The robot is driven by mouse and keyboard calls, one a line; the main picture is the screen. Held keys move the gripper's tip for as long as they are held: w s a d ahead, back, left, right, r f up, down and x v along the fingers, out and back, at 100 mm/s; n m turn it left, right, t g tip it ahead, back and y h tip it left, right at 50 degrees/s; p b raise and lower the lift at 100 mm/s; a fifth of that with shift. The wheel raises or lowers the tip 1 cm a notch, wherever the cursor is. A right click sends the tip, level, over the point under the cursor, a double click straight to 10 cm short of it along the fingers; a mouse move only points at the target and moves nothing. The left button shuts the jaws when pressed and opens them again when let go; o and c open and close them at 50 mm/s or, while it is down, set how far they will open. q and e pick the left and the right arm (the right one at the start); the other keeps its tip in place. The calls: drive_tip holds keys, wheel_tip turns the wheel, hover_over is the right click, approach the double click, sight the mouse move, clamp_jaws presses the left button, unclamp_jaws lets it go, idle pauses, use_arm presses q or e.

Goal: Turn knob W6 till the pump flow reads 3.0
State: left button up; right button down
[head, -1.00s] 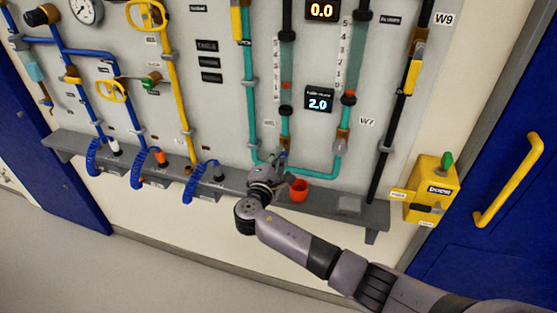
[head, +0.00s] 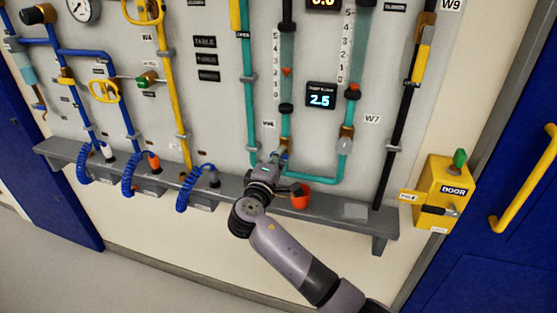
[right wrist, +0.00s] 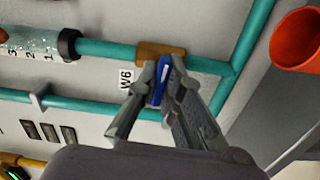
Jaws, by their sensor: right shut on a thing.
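Knob W6 is the blue handle (right wrist: 161,82) on a brass valve body (right wrist: 160,53), beside the W6 label (right wrist: 126,79) in the right wrist view. My right gripper (right wrist: 162,74) is shut on it, one finger on each side. In the head view my right gripper (head: 279,160) covers most of the knob, under the left of two flow tubes (head: 287,60). That tube has a red float partway up. The display (head: 321,95) between the tubes reads 2.5; its small caption is too blurred to read. My left gripper is not in view.
An orange-red cup (head: 300,197) stands on the grey ledge (head: 345,215) just right of my gripper; it also shows in the wrist view (right wrist: 296,40). Teal pipes run close around the knob. A yellow door box (head: 443,190) and blue door (head: 500,150) are at the right.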

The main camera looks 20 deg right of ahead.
drive_tip(key=shift+f, duration=0.1)
drive_tip(key=c, duration=1.7)
unclamp_jaws()
drive_tip(key=v, duration=1.2)
